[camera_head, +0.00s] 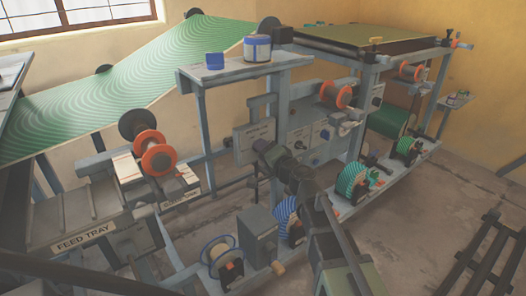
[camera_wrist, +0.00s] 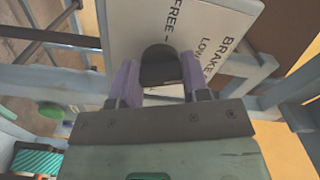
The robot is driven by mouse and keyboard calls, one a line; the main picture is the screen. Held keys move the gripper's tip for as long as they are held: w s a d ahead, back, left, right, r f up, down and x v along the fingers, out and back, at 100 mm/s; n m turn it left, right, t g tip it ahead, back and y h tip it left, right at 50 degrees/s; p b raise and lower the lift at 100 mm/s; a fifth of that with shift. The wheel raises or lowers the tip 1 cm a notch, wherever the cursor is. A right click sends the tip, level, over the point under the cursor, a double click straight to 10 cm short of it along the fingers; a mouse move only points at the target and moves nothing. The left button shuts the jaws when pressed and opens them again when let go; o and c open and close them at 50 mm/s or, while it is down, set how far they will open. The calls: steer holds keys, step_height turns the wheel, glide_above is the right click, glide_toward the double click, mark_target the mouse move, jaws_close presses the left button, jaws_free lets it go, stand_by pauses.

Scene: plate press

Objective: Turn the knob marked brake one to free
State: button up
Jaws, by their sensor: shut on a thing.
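A white panel (camera_wrist: 205,22) fills the top of the wrist view, with the words FREE and BRAKE and part of another word on it. A dark rounded knob (camera_wrist: 160,66) stands out from this panel. My gripper (camera_wrist: 158,75) has its two purple fingers on either side of the knob and is shut on it. The knob partly hides the line beside FREE, so its exact setting is unclear. In the head view my gripper (camera_head: 262,148) is at a pale panel (camera_head: 250,133) on the press frame. The knob is hidden there.
Another panel (camera_head: 312,136) with knobs is just right of my gripper. Orange-flanged spools (camera_head: 158,152) stand to the left, and a blue-striped reel (camera_head: 287,220) is below. A shelf (camera_head: 230,68) with a blue-banded tin is above. Open floor (camera_head: 425,200) lies to the right.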

steer(key=n, duration=1.3)
steer(key=shift+d+f, duration=0.1)
steer(key=shift+n, duration=0.3)
steer(key=o, duration=0.9)
steer(key=v, duration=1)
steer(key=shift+s+d, duration=0.25)
